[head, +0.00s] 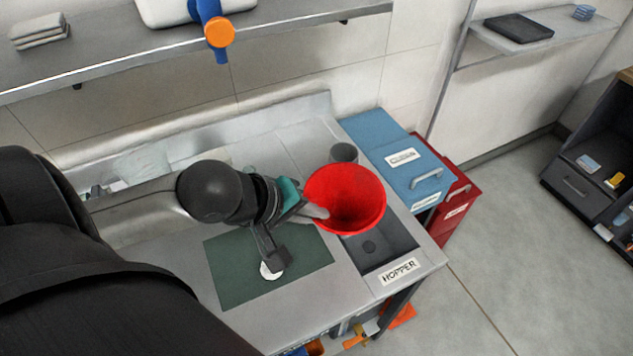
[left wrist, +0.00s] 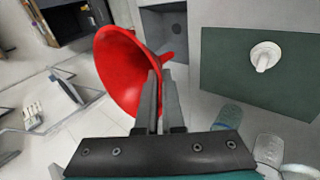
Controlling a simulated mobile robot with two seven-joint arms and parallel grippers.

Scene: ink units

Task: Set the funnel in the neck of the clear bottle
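The red funnel (head: 352,190) is in my left gripper (head: 322,212), in the air over the right part of the bench. In the left wrist view, the fingers (left wrist: 159,72) are close together on the wall of the funnel (left wrist: 118,72). The funnel is tilted, its wide mouth facing left and its spout pointing right there. Clear vessels show at the lower right of that view, a greenish one (left wrist: 228,117) and a clear one (left wrist: 268,150); I cannot tell which is the clear bottle. Pale see-through shapes (head: 140,163) stand at the bench's back left. My right gripper is not in view.
A dark green mat (head: 225,285) bears a white round object (head: 270,269), partly hidden by my gripper. A grey cup (head: 344,152) stands behind the funnel. A recessed dark tray labelled HOPPER (head: 400,258) is at the right. Blue (head: 400,150) and red (head: 455,205) drawer units adjoin the bench.

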